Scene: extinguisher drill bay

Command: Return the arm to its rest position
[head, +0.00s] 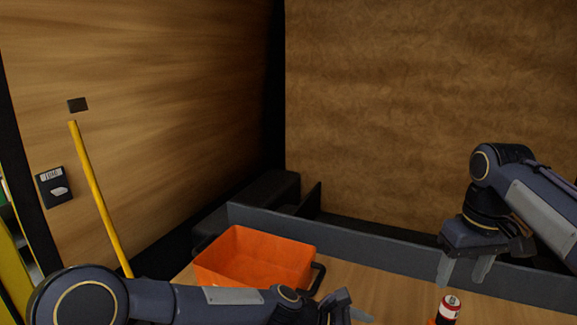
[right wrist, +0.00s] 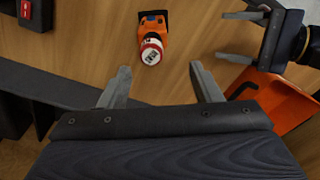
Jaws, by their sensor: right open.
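My right gripper (head: 465,270) is open and empty above the table. In the right wrist view its two fingers (right wrist: 160,88) are wide apart with only table between them. A small red and white cylinder with an orange body (right wrist: 152,36) lies beyond the fingertips, apart from them. In the head view it shows near the bottom edge (head: 449,308), below the right gripper, and is partly cut off. My left arm crosses the bottom of the head view. My left gripper (head: 345,310) is partly cut off there. In the right wrist view (right wrist: 232,36) its fingers are apart and empty.
An orange bin (head: 255,258) with dark handles stands on the table left of centre, behind my left arm. A grey rail (head: 380,250) runs along the table's back. A yellow pole (head: 98,195) leans at the left wall. A red switch (right wrist: 27,10) shows in the wrist view.

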